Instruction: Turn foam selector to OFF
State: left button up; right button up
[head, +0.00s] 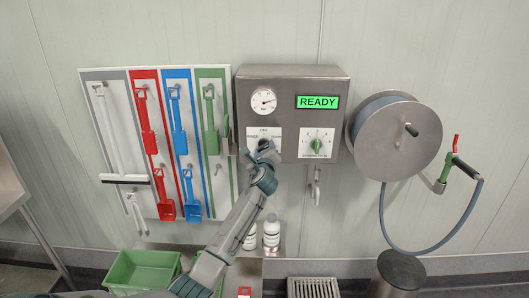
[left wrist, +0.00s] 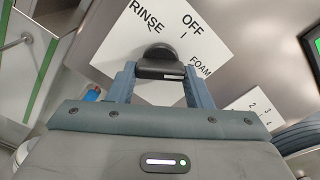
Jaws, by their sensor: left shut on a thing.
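The foam selector is a black knob (left wrist: 158,54) on a white plate (head: 277,132) marked OFF at the top, RINSE on the left and FOAM on the right. The plate sits on the lower left of a steel control box (head: 285,83). My left gripper (head: 263,152) reaches up from below and is shut on the knob. In the left wrist view its two fingers stand on either side of the knob, and the plate looks tilted. The gripper partly covers the knob in the head view. I cannot tell which mark the knob points to. My right gripper is in neither view.
A green strength knob (head: 316,145) is right of the selector, below a green READY display (head: 317,102). A gauge (head: 263,101) is above. A tool board (head: 101,150) hangs left and a hose reel (head: 390,145) right. White bottles (head: 271,232) stand below.

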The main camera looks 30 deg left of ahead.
pick_arm(q)
jog(key=n+b, duration=0.5)
jog(key=n, duration=0.5)
jog(key=shift+d+r+b, duration=0.1)
jog(key=shift+b, duration=0.2)
jog(key=shift+n, duration=0.4)
jog(key=o, duration=1)
jog(key=shift+r, duration=0.1)
